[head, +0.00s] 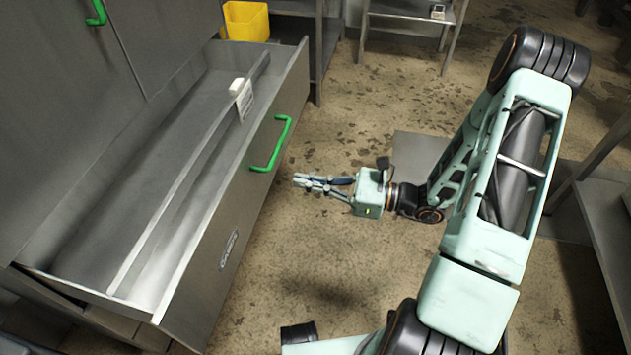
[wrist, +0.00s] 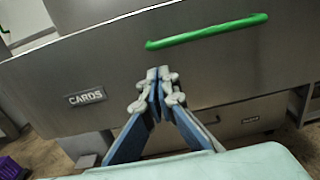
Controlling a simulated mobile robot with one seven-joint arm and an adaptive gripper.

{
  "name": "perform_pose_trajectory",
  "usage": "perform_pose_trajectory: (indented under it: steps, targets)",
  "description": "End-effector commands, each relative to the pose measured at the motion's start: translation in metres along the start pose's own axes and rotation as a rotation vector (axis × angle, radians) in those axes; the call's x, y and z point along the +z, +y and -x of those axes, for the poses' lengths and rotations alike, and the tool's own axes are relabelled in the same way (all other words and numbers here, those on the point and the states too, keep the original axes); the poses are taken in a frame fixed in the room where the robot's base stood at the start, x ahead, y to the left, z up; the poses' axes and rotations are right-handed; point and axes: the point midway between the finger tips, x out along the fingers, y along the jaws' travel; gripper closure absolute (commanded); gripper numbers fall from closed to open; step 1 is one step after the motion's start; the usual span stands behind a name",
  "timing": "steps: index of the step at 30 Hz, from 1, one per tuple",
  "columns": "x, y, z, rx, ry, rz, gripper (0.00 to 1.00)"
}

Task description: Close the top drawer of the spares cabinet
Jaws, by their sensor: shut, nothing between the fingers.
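The top drawer (head: 228,188) of the grey metal spares cabinet (head: 52,120) is pulled out, with a long divider inside. A green bar handle (head: 272,146) is on its front, and a label plate is toward the near end. My gripper (head: 302,181) is shut and empty, in front of the drawer face and to the right of the handle, apart from it in the head view. In the wrist view, the shut fingertips (wrist: 160,88) point at the drawer front (wrist: 120,70), below the green handle (wrist: 207,32). The plate (wrist: 86,97) reads CARDS.
A small white item with a tag (head: 241,95) sits on the drawer's divider. A yellow bin (head: 246,21) stands behind the drawer. Metal tables stand at the back and the right edge (head: 607,225). The brown floor before the drawer is open.

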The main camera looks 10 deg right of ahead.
Motion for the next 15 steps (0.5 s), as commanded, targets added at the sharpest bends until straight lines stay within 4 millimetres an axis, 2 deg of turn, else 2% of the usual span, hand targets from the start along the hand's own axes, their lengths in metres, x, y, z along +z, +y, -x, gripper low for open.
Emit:
perform_pose_trajectory:
  steps: [1,6,12,15]
  targets:
    - [-0.002,0.001,-0.013,0.005,0.0,0.0,1.0]
    - [-0.002,0.002,-0.048,0.006,0.0,-0.001,1.0]
    - [-0.002,0.001,-0.078,0.003,0.001,-0.001,1.0]
    - [-0.001,0.001,-0.085,0.002,0.001,-0.001,1.0]
